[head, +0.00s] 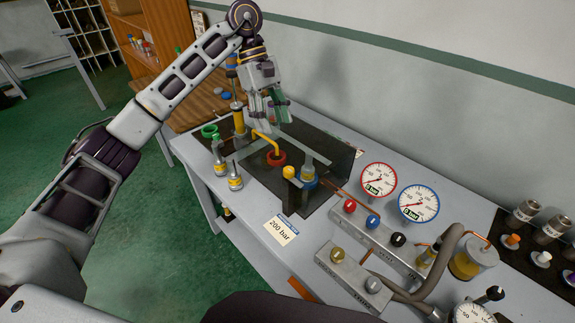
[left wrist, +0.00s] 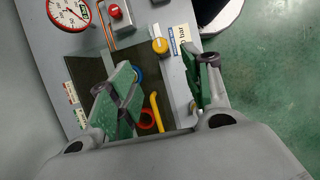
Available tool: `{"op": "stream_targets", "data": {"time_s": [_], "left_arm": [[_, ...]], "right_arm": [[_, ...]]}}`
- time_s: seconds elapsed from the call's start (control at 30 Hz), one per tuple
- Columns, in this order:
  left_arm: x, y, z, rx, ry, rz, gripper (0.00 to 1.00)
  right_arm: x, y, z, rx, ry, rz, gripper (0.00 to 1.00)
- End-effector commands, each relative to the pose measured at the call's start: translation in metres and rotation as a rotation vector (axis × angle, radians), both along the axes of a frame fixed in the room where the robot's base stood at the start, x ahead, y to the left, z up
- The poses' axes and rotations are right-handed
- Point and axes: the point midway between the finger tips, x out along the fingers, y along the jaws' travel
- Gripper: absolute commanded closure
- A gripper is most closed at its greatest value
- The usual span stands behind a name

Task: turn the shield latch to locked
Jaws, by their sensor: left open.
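A yellow knob (head: 289,172) stands at the front edge of the dark vise plate, by the corner of a clear shield with a grey rim (head: 303,146). It looks like the shield latch, but I cannot read its setting. The knob also shows in the left wrist view (left wrist: 160,46), beyond the fingers. My left gripper (head: 270,114) is open and empty, above the far part of the plate and behind the knob, apart from it. Its green-padded fingers show in the left wrist view (left wrist: 163,88). My right gripper is not in view.
Under the shield are a bent yellow pipe (head: 265,138), a red ring (head: 277,158) and a blue ring (head: 309,183). Yellow-banded fittings (head: 235,180) stand at left. A "200 bar" card (head: 281,230) lies in front. Gauges (head: 378,180) and a valve block (head: 375,235) stand right.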

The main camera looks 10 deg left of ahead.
Motion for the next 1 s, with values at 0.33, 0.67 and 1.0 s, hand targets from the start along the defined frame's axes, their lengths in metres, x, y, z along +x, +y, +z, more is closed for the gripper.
{"op": "stream_targets", "data": {"time_s": [0.33, 0.67, 1.0], "left_arm": [[0.000, -0.001, -0.003, -0.001, 0.000, 0.002, 0.51], [-0.006, -0.009, -0.026, -0.001, 0.003, 0.001, 0.51], [-0.014, -0.021, -0.062, 0.000, 0.002, 0.001, 0.51]], "right_arm": [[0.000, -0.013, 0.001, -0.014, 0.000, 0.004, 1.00], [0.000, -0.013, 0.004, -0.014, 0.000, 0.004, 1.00], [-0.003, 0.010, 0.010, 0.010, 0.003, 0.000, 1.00]]}}
